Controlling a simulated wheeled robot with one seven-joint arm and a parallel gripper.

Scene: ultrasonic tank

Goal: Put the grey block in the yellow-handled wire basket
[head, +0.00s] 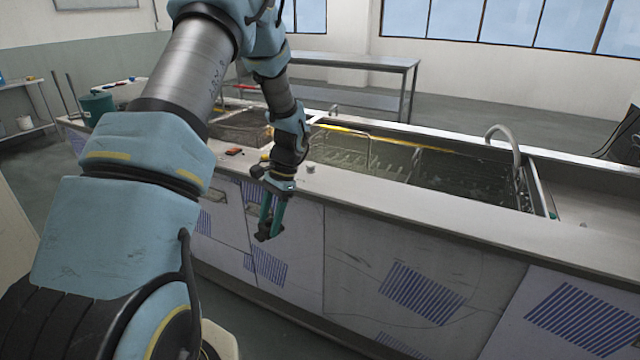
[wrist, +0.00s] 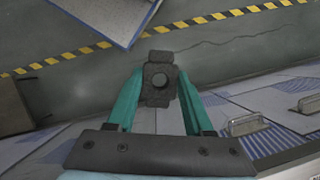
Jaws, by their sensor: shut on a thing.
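My gripper (head: 268,232) hangs with its fingers down in front of the cabinet fronts, lower in the picture than the counter edge. The sunken tank (head: 460,178) in the counter lies behind and to the right of my gripper. Wire bars (head: 371,137) and a yellow strip show at its left part.
The counter's front rim (head: 420,217) lies between my gripper and the tank. A curved faucet-like pipe (head: 503,132) rises at the tank's right end. A small orange-red item (head: 234,151) lies on the counter. The wrist view shows floor with yellow-black tape (wrist: 85,49) and cabinet handles (wrist: 246,124).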

